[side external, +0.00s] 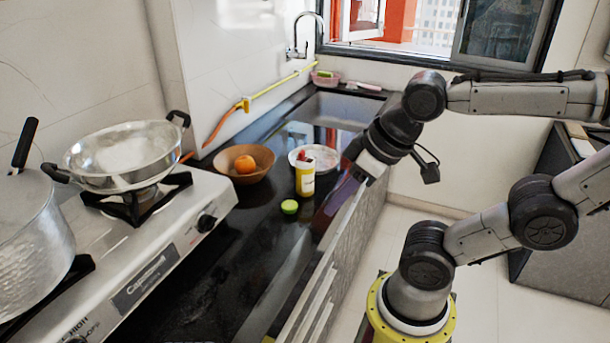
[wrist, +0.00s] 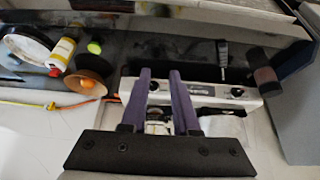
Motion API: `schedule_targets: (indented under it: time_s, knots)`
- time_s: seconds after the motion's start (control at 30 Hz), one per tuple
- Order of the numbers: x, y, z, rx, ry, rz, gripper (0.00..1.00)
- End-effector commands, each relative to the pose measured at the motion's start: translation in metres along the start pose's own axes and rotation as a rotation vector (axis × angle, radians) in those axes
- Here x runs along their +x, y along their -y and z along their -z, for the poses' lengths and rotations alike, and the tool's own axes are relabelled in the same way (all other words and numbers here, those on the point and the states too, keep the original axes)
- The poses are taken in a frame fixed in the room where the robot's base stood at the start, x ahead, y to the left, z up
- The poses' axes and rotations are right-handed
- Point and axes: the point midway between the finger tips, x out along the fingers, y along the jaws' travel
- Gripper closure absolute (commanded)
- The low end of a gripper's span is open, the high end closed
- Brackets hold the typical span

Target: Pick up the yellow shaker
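The yellow shaker (side external: 305,181) stands upright on the black counter. It has a white label and a red top. It also shows at the upper left of the wrist view (wrist: 64,50), off to the side of my fingers. My gripper (wrist: 160,74) shows two purple fingers with an empty gap between them, so it is open. In the side view my gripper is to the right of the shaker, near the counter's front edge, apart from it.
A green lime (side external: 290,207) lies just in front of the shaker. A brown bowl (side external: 231,169) with an orange (side external: 245,164) is to its left, and a white plate (side external: 328,157) is close behind. A stove (side external: 160,240) with pans stands at the left. The sink (side external: 340,108) is farther back.

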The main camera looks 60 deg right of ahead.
Motion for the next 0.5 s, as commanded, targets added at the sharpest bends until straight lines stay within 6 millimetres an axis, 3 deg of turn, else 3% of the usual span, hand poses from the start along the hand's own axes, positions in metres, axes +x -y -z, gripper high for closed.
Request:
schedule_targets:
  time_s: [0.07, 0.37, 0.5]
  knots:
    - [0.0, 0.0, 0.0, 0.0, 0.0, 0.0, 0.55]
    - [0.0, 0.0, 0.0, 0.0, 0.0, 0.0, 0.01]
    - [0.0, 0.0, 0.0, 0.0, 0.0, 0.0, 0.0]
